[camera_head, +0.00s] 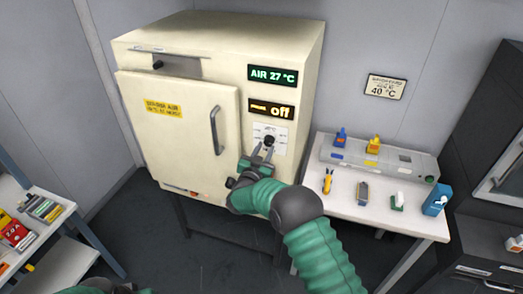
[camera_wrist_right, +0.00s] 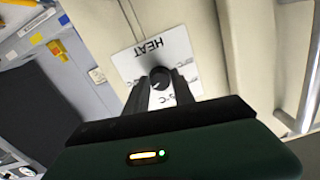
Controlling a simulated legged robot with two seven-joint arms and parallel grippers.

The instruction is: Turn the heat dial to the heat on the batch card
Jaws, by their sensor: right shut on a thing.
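The heat dial (camera_head: 269,140) is a small black knob on a white plate on the front of the cream oven (camera_head: 225,50). The wrist view also shows the dial (camera_wrist_right: 160,75), with the word HEAT upside down on its plate (camera_wrist_right: 140,60). My right gripper (camera_head: 263,150) is shut on the dial, one finger on each side. The dial's pointer and scale marks are too small or covered to read. The batch card (camera_head: 384,87) hangs on the back wall and shows 40 °C. The displays read AIR 27 °C (camera_head: 273,75) and off (camera_head: 271,110).
The oven door (camera_head: 180,130) is closed, with a vertical handle (camera_head: 216,130) left of the dial. A white table (camera_head: 375,213) with a grey rack (camera_head: 345,155) and small items stands right. A shelf with boxes (camera_head: 15,232) is at left.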

